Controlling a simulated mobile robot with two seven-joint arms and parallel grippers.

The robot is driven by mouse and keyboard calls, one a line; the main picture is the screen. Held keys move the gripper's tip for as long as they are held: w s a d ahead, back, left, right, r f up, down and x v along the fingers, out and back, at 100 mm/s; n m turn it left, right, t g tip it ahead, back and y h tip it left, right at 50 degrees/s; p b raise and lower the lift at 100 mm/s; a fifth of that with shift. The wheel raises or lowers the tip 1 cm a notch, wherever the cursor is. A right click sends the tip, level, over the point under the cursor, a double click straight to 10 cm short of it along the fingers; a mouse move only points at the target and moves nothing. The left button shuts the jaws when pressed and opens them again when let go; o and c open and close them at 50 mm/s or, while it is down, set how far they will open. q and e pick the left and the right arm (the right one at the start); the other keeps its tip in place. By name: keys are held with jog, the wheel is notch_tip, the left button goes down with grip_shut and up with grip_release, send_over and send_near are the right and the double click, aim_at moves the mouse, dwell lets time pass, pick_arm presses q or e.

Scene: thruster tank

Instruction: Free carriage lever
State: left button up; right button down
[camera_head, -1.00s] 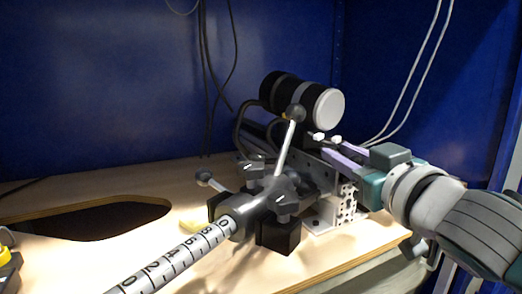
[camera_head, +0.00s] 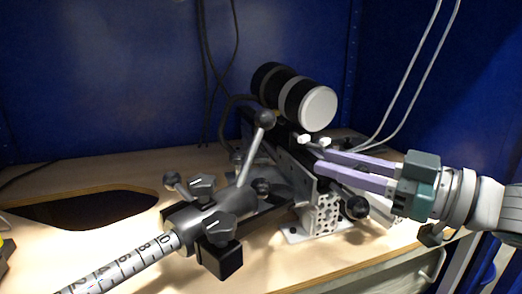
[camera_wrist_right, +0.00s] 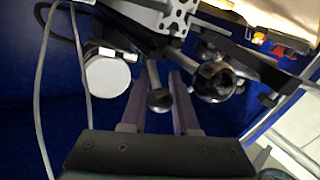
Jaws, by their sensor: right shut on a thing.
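A dark rail (camera_head: 287,155) runs diagonally on a white perforated bracket (camera_head: 323,215). A black and white cylinder (camera_head: 318,107) stands over its far side. My right gripper (camera_head: 320,160) reaches in from the right, with its two purple fingers beside the rail. In the right wrist view a short lever with a dark ball knob (camera_wrist_right: 158,100) lies between the fingers, and the gripper is shut on it. The exact contact is hard to see. A black ball (camera_head: 357,207) shows below the fingers in the head view. My left gripper is out of view.
A clamp (camera_head: 208,218) with several dark knobs holds a numbered white tube (camera_head: 115,272) at the front left. A tall ball-ended lever (camera_head: 248,150) rises from it. Cables hang at the back. A dark cutout (camera_head: 85,207) opens in the wooden table, left.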

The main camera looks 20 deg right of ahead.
jog(key=shift+d+f+n+g+y+b, duration=0.3)
jog(key=shift+n+g+y+b, duration=0.15)
jog(key=shift+y+b, duration=0.2)
jog(key=shift+r+n+g+y+b, duration=0.1)
jog(key=shift+n+g+y+b, duration=0.35)
jog(key=shift+n+y+b, duration=0.15)
jog(key=c, duration=0.7)
grip_release()
jog(key=shift+a, duration=0.1)
jog(key=shift+o, duration=0.2)
jog(key=shift+r, duration=0.1)
